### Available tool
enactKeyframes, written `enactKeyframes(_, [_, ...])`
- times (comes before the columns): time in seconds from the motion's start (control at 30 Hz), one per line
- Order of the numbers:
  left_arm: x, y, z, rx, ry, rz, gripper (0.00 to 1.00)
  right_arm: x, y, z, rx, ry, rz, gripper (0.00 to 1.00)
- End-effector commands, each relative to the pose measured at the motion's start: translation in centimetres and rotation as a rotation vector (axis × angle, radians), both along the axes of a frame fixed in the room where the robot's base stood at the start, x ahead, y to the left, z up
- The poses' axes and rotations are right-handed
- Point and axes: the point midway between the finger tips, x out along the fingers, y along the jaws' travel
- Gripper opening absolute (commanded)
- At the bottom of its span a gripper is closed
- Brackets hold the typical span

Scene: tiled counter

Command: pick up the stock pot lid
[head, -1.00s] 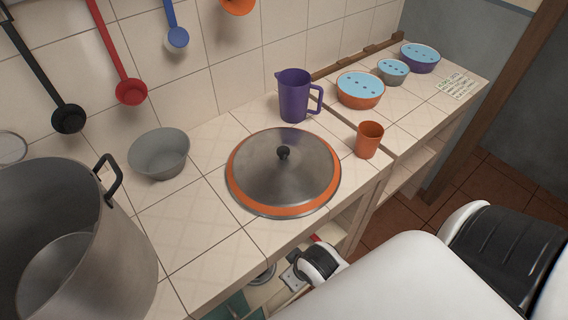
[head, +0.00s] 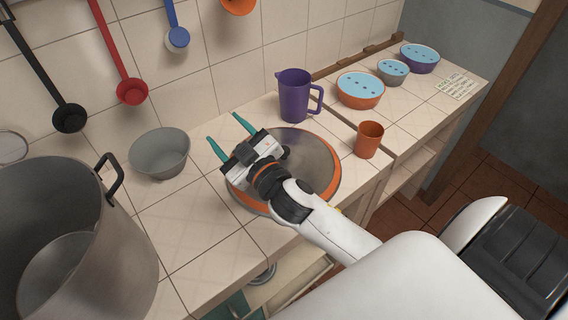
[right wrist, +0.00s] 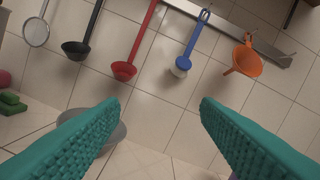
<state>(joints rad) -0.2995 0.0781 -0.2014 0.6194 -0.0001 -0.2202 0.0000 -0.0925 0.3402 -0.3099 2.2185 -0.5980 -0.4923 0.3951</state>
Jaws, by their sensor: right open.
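The stock pot lid (head: 318,160) is a round grey metal disc with an orange rim, lying flat on the tiled counter in the head view. Its dark knob, and part of its left side, are largely hidden behind my right gripper. My right gripper (head: 228,133) is over the lid's left part in the head view, with its teal fingers spread and pointing toward the wall. In the right wrist view the teal fingers (right wrist: 158,110) are wide apart with nothing between them. The lid does not show in that view. My left gripper is not in view.
A large grey stock pot (head: 120,240) stands at the left, a grey bowl (head: 160,153) behind it. A purple jug (head: 293,97) and an orange cup (head: 369,140) stand near the lid. Lidded bowls (head: 360,92) are farther right. Ladles (head: 130,90) hang on the wall.

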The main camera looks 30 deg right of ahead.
Motion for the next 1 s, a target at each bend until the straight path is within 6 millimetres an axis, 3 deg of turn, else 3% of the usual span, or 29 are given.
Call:
enactKeyframes(0.03, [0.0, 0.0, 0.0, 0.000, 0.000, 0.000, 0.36, 1.0, 1.9, 3.2, -0.064, -0.151, 0.098, 0.57])
enactKeyframes(0.1, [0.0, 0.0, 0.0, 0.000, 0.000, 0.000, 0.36, 1.2, 5.0, 6.5, -0.162, -0.329, 0.258, 0.57])
enactKeyframes(0.2, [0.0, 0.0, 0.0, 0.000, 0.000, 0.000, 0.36, 0.4, 9.4, 8.6, -0.337, -0.514, 0.517, 0.57])
enactKeyframes(0.3, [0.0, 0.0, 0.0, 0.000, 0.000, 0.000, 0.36, -0.7, 12.6, 7.8, -0.558, -0.598, 0.792, 0.57])
enactKeyframes(0.37, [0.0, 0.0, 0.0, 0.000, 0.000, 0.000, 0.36, -1.2, 13.4, 6.2, -0.706, -0.594, 0.954, 0.57])
enactKeyframes(0.43, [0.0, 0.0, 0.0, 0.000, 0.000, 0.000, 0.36, -1.1, 13.0, 3.6, -0.892, -0.528, 1.128, 0.57])
enactKeyframes(0.57, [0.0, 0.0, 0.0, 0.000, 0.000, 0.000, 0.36, 0.2, 8.1, -1.2, -1.234, -0.242, 1.376, 0.57])
enactKeyframes(0.67, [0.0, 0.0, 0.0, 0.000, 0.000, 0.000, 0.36, 1.6, 1.7, -3.2, -1.445, 0.086, 1.465, 0.57])
enactKeyframes(0.8, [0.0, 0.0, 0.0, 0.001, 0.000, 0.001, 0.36, 2.5, -7.0, -2.9, -1.603, 0.533, 1.460, 0.57])
enactKeyframes(0.9, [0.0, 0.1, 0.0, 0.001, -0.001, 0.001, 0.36, 2.4, -11.2, -1.9, -1.641, 0.760, 1.422, 0.57])
enactKeyframes(1.0, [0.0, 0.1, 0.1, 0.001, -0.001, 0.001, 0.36, 2.1, -13.5, -1.3, -1.650, 0.888, 1.395, 0.57])
